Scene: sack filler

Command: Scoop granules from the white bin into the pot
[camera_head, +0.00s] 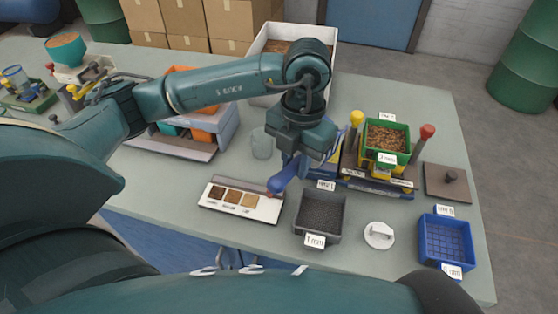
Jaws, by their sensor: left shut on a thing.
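The white bin (326,28) stands at the back of the table, partly behind my left arm, with brown granules (276,46) inside. My left gripper (297,157) points down over the middle of the table and is shut on a blue tool (284,177), which looks like a scoop. The tool slants down left to a rounded end just above or at the right end of a white sample card; I cannot tell whether they touch. A clear pot-like vessel (262,143) stands just left of the gripper. My right gripper is not in view.
A green tray (387,139) sits on a stand at right. An orange-bin rack (198,127) is at left.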

